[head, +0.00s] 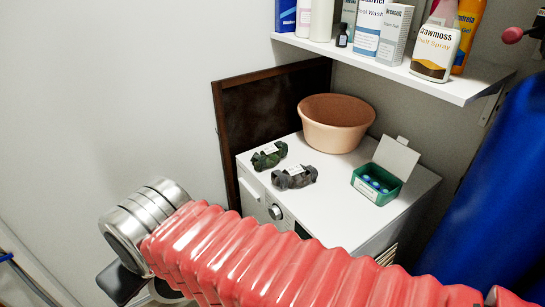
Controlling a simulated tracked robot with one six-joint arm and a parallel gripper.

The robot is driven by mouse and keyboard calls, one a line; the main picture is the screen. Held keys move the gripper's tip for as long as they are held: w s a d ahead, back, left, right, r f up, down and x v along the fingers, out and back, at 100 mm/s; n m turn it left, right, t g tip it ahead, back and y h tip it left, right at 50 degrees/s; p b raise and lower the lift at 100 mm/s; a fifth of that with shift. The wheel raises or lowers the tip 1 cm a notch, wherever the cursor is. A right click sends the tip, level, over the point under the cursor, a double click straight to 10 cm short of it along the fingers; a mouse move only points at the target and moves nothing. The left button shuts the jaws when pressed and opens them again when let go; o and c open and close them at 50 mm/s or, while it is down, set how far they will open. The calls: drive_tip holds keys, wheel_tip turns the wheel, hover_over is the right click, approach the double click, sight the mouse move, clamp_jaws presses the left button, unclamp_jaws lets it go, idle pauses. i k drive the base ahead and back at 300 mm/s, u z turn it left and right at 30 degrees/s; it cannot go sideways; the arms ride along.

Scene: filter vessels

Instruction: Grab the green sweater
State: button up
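A small dark green folded bundle (268,157), which looks like the green sweater, lies on the white top of a washing machine, near its left edge. It has a pale label or band across it. A similar grey bundle (294,178) lies just in front of it and to its right, close beside it. My arm, in a red ribbed sleeve with a metal joint at its left end, crosses the foreground below the machine. The fingers of my gripper do not show. Neither bundle is held by anything.
The machine top (335,195) also carries a peach basin (336,122) at the back and an open green box (378,187) at the right. A shelf (395,66) with bottles overhangs behind. A dark board (228,150) stands left; a blue cylinder (490,190) stands right.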

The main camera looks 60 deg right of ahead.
sight(271, 155)
drive_tip(key=u, duration=0.05)
drive_tip(key=i, duration=1)
drive_tip(key=z, duration=0.05)
